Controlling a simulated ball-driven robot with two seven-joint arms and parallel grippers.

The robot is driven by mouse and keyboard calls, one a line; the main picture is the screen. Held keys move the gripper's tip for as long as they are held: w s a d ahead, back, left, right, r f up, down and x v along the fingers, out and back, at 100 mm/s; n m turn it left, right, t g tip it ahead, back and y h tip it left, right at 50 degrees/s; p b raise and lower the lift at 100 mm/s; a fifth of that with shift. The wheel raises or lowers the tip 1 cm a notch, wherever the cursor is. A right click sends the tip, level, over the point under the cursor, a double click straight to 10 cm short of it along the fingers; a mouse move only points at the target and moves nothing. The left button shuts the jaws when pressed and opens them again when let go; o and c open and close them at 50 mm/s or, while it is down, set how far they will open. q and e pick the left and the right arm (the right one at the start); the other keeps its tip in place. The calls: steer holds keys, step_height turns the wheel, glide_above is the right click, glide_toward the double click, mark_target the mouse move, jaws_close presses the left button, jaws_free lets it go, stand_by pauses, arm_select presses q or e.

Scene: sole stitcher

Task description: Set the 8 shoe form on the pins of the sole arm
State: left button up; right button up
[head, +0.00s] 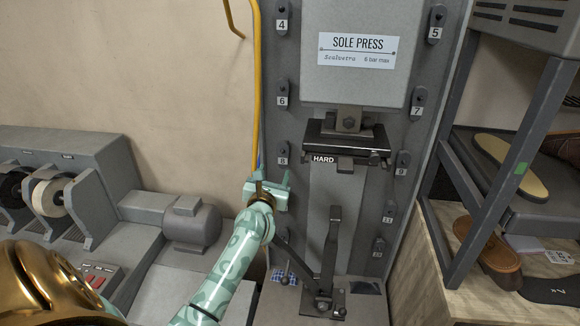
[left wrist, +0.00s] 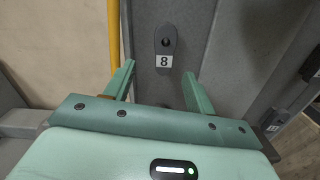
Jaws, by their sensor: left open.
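The 8 shoe form (head: 283,148) is a small dark grey sole-shaped piece hanging on the left side of the grey press panel, above its 8 label. In the left wrist view the form (left wrist: 166,38) hangs upright, ahead of and between my left fingers. My left gripper (head: 270,178) is open and empty, just below and left of the form; it also shows in the left wrist view (left wrist: 158,70). The sole arm (head: 333,240) appears to be the dark upright at the press's lower middle; its pins cannot be made out. My right gripper is out of view.
Other numbered forms hang nearby, such as the 6 form (head: 282,88) above. A yellow pipe (head: 256,80) runs down just left of the panel. The press head with a HARD label (head: 324,159) juts out to the right. A shoe rack (head: 500,150) stands at far right.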

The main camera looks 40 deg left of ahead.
mark_target(283, 157)
arm_select(q)
steer(key=w+b, duration=0.1)
steer(key=w, duration=0.1)
steer(key=w+a+n+b, duration=0.1)
steer(key=w, duration=0.1)
steer(key=w+a+n+b, duration=0.1)
steer(key=w, duration=0.1)
steer(key=shift+w+a+f, duration=0.15)
steer(key=shift+a+f, duration=0.1)
steer(key=shift+f, duration=0.05)
steer(key=shift+w+a+r+b, duration=0.1)
steer(key=shift+w+a+b, duration=0.05)
steer(key=shift+w+b, duration=0.45)
steer(key=shift+w+a, duration=0.25)
steer(key=shift+a, duration=0.05)
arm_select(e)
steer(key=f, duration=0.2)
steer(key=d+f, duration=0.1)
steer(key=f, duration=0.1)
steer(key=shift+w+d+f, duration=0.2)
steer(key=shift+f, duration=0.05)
arm_select(q)
jaws_close()
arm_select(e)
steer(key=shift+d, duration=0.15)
arm_select(q)
steer(key=shift+r, duration=0.1)
